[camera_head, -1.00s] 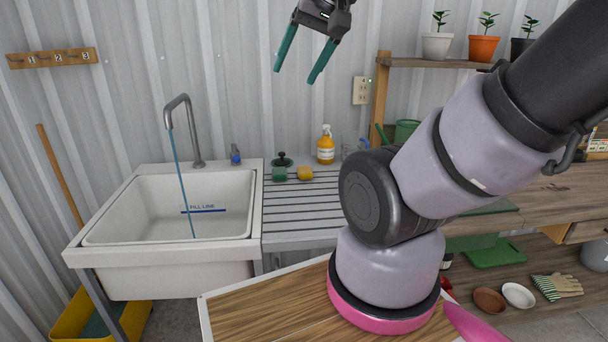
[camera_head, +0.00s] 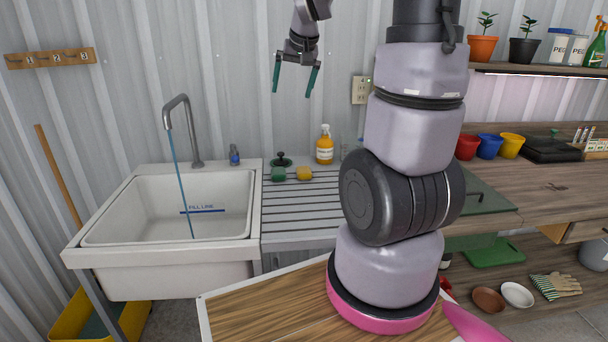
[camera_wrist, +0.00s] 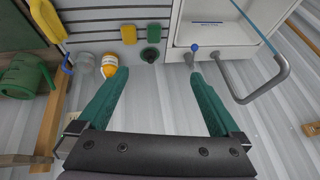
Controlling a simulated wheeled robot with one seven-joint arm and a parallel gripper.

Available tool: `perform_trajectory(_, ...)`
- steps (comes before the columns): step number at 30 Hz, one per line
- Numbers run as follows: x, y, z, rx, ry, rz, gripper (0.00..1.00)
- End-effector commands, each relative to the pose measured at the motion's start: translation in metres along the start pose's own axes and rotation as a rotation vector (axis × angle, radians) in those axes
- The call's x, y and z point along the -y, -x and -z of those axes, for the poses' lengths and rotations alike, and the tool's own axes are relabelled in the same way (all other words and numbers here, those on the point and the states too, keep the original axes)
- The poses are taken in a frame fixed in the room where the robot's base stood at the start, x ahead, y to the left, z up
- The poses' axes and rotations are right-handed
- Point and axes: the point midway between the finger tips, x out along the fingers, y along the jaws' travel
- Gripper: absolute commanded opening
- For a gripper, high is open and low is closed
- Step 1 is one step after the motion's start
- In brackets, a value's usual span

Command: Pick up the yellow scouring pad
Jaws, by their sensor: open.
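The yellow scouring pad (camera_head: 304,174) lies on the grey ribbed drainboard (camera_head: 300,212) right of the sink. A green pad (camera_head: 278,174) lies just left of it. In the wrist view the yellow pad (camera_wrist: 129,34) is at the top centre, with the green pad (camera_wrist: 154,33) to its right. My gripper (camera_head: 292,94) is open and empty, high above the drainboard, with its two green fingers pointing down. In the wrist view its fingers (camera_wrist: 158,82) are spread wide, with the pads beyond their tips. Nothing hides the yellow pad.
An amber soap bottle (camera_head: 325,146) stands behind the yellow pad, and a dark-green knobbed item (camera_head: 281,161) stands behind the green one. The sink (camera_head: 165,210) with its tall faucet (camera_head: 185,125) is at left. A watering can (camera_wrist: 24,75) shows in the wrist view.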

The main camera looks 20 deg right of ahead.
Motion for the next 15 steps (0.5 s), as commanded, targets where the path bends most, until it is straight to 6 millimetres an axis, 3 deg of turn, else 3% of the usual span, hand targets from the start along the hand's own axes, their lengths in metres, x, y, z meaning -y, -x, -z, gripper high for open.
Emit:
perform_trajectory(1, -0.008, -0.027, 0.01, 0.015, 0.002, -0.02, 1.0)
perform_trajectory(6, -0.034, -0.111, 0.037, 0.035, 0.024, -0.075, 1.0)
perform_trajectory(12, -0.071, -0.21, 0.046, 0.063, 0.056, -0.129, 1.0)
perform_trajectory(15, -0.087, -0.247, 0.044, 0.073, 0.07, -0.147, 1.0)
